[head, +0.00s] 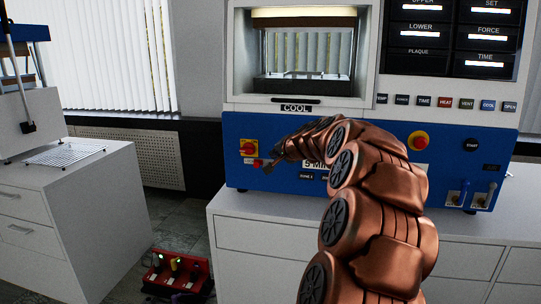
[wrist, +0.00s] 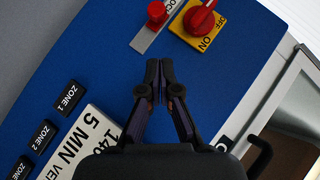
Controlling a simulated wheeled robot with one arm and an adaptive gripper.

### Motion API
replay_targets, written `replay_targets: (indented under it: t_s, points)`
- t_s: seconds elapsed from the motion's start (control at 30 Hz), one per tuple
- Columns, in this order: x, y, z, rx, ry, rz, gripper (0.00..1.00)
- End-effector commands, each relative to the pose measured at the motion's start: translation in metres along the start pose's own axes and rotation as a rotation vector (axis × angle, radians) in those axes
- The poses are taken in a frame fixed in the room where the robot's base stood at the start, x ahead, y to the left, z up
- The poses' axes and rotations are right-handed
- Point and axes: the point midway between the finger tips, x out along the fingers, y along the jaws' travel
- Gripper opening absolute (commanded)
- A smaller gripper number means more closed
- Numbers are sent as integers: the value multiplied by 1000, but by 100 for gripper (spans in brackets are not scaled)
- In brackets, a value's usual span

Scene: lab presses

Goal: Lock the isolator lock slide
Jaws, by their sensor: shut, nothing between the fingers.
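The isolator lock slide is a small red block (wrist: 157,12) at the upper end of a short grey track (wrist: 149,36) in the wrist view. A partly cut-off lock label lies beside it. The slide also shows in the head view (head: 257,163), just below the isolator. The isolator is a red rotary knob (wrist: 199,20) on a yellow plate (wrist: 207,38) with OFF and ON marks. In the head view the isolator (head: 249,147) is at the blue panel's left. My gripper (wrist: 160,67) is shut and empty, its tips below the track in the wrist view, apart from the slide.
The blue press panel (head: 375,150) carries a red emergency button (head: 418,141) and a black start button (head: 472,145). Zone buttons (wrist: 69,97) and a white label (wrist: 90,135) lie near my gripper. A red rack (head: 180,276) stands on the floor at left.

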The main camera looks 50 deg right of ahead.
Motion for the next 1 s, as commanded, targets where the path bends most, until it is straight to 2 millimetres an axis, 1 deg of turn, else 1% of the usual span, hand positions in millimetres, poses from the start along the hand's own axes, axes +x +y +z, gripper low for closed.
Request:
replay_targets:
  t_s: [0.03,0.1,0.3,0.43,0.6,1.0]
  points:
    - [-10,-2,-2,1,5,-3,0]
    - [-21,-2,-2,1,5,-4,0]
    - [-48,-1,-1,2,2,-2,0]
    - [-61,-1,-1,0,3,-2,0]
    - [-69,0,-1,1,3,-1,0]
    - [-70,0,-1,1,2,-1,0]
